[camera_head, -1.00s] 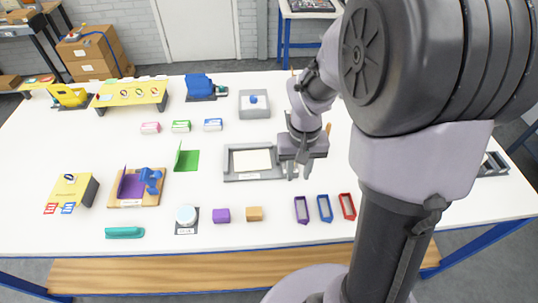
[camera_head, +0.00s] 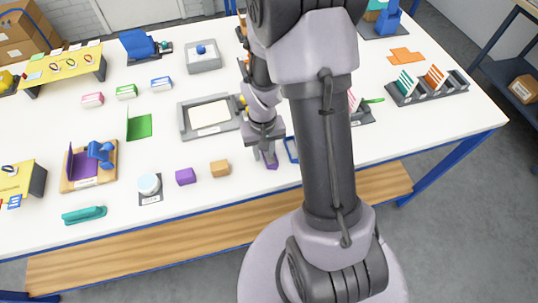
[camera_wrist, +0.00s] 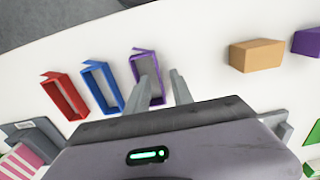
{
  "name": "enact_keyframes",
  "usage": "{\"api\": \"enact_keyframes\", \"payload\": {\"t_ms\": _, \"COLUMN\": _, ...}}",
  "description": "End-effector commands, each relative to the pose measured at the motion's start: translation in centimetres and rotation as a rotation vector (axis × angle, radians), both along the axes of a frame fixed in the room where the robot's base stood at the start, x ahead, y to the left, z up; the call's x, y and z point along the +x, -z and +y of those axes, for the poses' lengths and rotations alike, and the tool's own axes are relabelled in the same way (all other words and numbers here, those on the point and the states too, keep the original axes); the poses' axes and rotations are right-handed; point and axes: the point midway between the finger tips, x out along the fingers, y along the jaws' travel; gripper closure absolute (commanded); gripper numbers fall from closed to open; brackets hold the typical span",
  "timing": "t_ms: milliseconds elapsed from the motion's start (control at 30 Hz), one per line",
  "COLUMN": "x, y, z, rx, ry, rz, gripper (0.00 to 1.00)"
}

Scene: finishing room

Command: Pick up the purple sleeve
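The purple sleeve (camera_wrist: 138,62) is a small open frame lying on the white table. In the wrist view it is at the upper middle, partly hidden by one finger. My gripper (camera_wrist: 161,76) is open, its two fingers apart. One finger overlaps the sleeve's open middle and the other is outside its right side, so the right wall lies between them. I cannot tell how far above the table the tips are. In the head view my gripper (camera_head: 265,158) is low over the sleeve, and only a bit of purple (camera_head: 272,166) shows beside the fingers.
A blue sleeve (camera_wrist: 102,87) and a red sleeve (camera_wrist: 64,95) lie close to the left in the wrist view. An orange block (camera_wrist: 256,55) and a purple block (camera_wrist: 308,42) are to the right. A grey tray (camera_head: 188,121) stands behind. The table's front edge is near.

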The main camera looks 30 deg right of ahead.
Motion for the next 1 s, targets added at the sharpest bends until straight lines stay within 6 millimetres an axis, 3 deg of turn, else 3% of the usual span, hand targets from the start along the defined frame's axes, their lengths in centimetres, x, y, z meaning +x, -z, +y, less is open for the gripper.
{"api": "enact_keyframes", "payload": {"t_ms": 67, "x": 0.0, "y": -0.1, "z": 0.0, "rx": 0.0, "ry": 0.0, "rz": 0.0, "gripper": 0.72}}
{"api": "enact_keyframes", "payload": {"t_ms": 200, "x": 0.0, "y": -0.1, "z": 0.0, "rx": 0.0, "ry": 0.0, "rz": 0.0, "gripper": 0.99}}
{"api": "enact_keyframes", "payload": {"t_ms": 667, "x": 0.0, "y": -0.2, "z": 0.0, "rx": 0.0, "ry": 0.0, "rz": 0.0, "gripper": 1.0}}
{"api": "enact_keyframes", "payload": {"t_ms": 1000, "x": -0.2, "y": -4.1, "z": -0.2, "rx": 0.0, "ry": 0.001, "rz": 0.0, "gripper": 1.0}}
